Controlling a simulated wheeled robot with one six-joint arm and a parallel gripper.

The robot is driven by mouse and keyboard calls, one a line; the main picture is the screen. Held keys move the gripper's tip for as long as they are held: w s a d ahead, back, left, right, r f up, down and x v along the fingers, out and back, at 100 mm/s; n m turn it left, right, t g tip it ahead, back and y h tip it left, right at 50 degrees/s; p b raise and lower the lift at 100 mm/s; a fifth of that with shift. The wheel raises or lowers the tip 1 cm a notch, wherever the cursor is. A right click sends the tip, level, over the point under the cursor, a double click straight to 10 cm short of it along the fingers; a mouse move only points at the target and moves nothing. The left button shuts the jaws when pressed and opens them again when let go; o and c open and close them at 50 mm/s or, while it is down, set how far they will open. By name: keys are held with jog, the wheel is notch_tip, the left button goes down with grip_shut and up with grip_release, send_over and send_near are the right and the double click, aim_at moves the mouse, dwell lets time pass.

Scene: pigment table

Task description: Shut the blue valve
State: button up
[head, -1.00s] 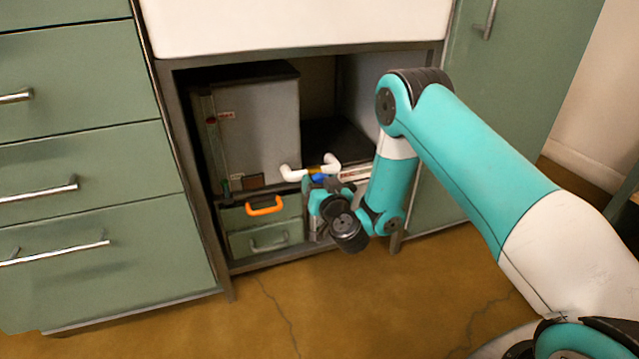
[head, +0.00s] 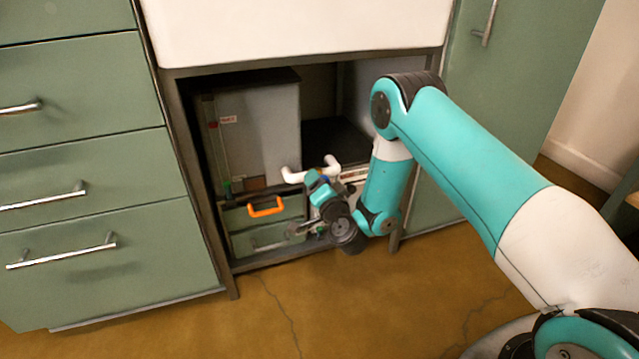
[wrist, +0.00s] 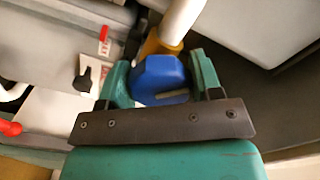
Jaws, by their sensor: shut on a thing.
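The blue valve (wrist: 159,80) is a faceted blue knob between the two fingers of my gripper (wrist: 161,84) in the wrist view. The fingers close on it from its left and right sides. It sits at the end of a white pipe (wrist: 182,20) with a yellow-orange collar (wrist: 157,44). In the head view my gripper (head: 320,184) is at the white pipe (head: 331,165) inside the open cabinet bay, and it hides most of the valve.
A grey box (head: 258,130) stands left of the pipe. A red-tipped part (wrist: 9,129) lies left in the wrist view. The bay's dark shelf (head: 340,138) is clear behind.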

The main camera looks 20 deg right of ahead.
jog(key=m, duration=0.4)
jog(key=shift+m, duration=0.3)
jog(key=m+b, duration=0.1)
jog(key=m, duration=0.3)
jog(key=shift+m, duration=0.4)
jog(key=o, duration=0.9)
